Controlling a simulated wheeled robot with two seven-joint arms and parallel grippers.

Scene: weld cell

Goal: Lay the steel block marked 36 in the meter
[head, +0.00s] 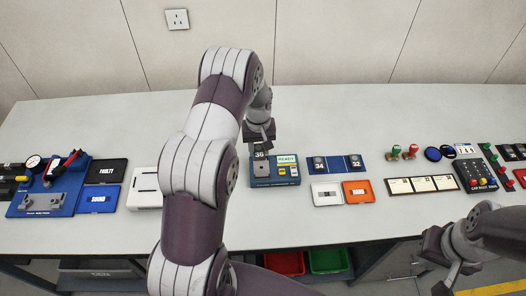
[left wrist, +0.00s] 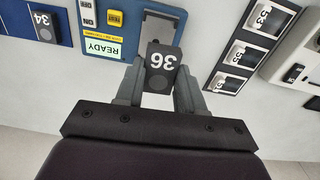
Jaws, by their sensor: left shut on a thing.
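The dark steel block marked 36 (head: 259,154) is held between the fingertips of my left gripper (head: 260,146). In the left wrist view the block (left wrist: 161,68) sits between both fingers (left wrist: 160,88), its number facing the camera. The meter (head: 288,183) is a blue box with a lit READY display, a yellow button and a grey bay.
A blue rack (head: 338,161) with blocks 34 and 32 stands right of the meter. White and orange boxes (head: 356,192) lie in front of it.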

